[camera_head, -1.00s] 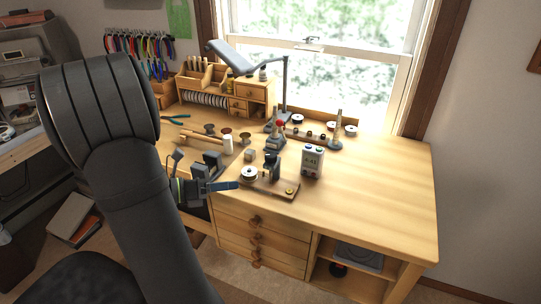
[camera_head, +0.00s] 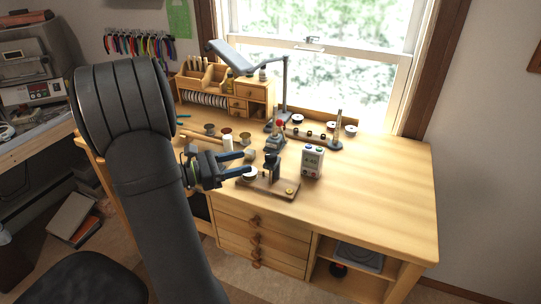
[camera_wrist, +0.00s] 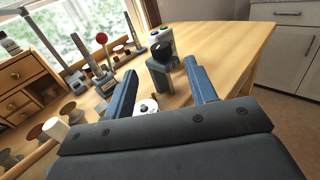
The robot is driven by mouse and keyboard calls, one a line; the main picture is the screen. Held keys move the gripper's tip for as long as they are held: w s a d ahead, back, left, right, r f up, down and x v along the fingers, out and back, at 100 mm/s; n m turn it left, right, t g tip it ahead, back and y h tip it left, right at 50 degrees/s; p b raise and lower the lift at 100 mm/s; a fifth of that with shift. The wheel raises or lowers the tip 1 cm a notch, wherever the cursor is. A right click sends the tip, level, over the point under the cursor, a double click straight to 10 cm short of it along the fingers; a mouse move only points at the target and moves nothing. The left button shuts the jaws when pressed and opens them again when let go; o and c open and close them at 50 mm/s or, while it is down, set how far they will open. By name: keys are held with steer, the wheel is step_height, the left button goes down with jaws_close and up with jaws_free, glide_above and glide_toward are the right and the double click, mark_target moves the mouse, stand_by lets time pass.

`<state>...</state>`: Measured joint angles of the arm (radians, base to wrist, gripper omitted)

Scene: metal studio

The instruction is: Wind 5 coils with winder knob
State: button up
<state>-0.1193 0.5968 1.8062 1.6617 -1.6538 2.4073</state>
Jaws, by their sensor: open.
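The winder has a brown wooden base (camera_head: 276,188) near the front edge of the bench. A white disc (camera_head: 249,173) sits at its left end, a dark upright post (camera_head: 272,168) in the middle, and a small brass-coloured piece (camera_head: 290,191) at its right end. My gripper (camera_head: 247,164) is open and empty at the disc end, pointing right. In the wrist view the white disc (camera_wrist: 147,106) shows between the fingers near the left one, with a small dark knob (camera_wrist: 154,97) on it. The post (camera_wrist: 160,76) stands beyond. I cannot tell whether a finger touches the winder.
A red-topped stand (camera_head: 277,137), spools (camera_head: 227,134) and a white cylinder (camera_head: 228,144) stand behind my gripper. A lamp (camera_head: 284,90) rises at the back. The bench's right side (camera_head: 390,180) is clear.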

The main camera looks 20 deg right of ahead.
mark_target(270, 155)
steer(key=d, duration=0.9)
steer(key=shift+d, duration=0.35)
steer(key=c, duration=1)
